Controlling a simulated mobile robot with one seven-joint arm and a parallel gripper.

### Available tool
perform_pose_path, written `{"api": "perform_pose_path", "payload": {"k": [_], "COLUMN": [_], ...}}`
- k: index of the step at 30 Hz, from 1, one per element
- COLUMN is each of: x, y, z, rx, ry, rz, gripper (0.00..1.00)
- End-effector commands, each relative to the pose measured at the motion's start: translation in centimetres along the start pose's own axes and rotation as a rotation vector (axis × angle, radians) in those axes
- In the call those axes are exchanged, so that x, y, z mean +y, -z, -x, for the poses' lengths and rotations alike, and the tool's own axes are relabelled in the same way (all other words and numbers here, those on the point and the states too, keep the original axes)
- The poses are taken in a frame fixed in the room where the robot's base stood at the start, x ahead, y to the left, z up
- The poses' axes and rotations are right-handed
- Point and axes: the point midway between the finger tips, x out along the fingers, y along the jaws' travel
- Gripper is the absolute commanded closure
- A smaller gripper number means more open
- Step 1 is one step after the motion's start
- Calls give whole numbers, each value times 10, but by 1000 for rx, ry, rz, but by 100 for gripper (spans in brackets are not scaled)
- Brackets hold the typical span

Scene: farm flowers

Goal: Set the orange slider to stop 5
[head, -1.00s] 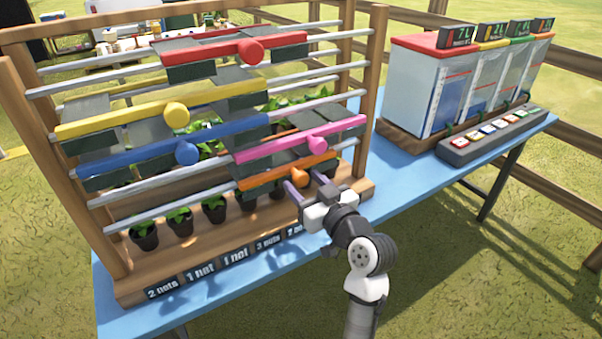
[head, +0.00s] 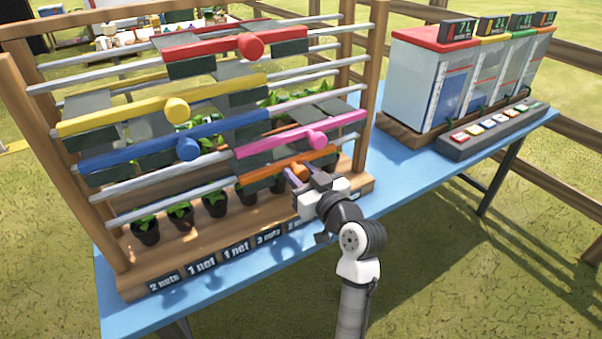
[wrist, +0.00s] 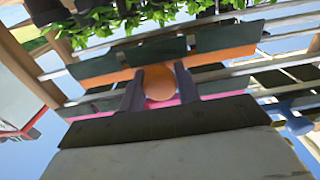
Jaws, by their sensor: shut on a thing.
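The orange slider (head: 270,170) sits on the lowest rails at the right of the wooden rack, just below the pink slider (head: 285,143). Its round orange knob shows in the wrist view (wrist: 160,84), between my two dark fingers. My gripper (head: 294,178) is shut on this knob, at the front of the rack. In the wrist view the orange bar (wrist: 221,57) runs behind the fingers with dark panels along it. My gripper partly hides the knob and the right pot labels in the head view.
Red (head: 212,48), yellow (head: 120,111) and blue (head: 140,145) sliders with knobs sit on higher rails. Potted plants (head: 180,215) stand below, behind labels (head: 200,264). A tank unit (head: 415,80) and a button panel (head: 492,131) stand on the blue table's right. The table between is clear.

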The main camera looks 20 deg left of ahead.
Motion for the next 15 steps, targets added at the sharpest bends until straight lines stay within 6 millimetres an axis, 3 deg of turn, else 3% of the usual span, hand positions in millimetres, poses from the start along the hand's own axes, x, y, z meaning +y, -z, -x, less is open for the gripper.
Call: {"api": "perform_pose_path", "payload": {"k": [5,15], "x": [6,73], "y": [-2,-3], "z": [0,-1], "rx": [0,0], "ry": [-2,-3], "rz": [1,1], "gripper": [100,100]}}
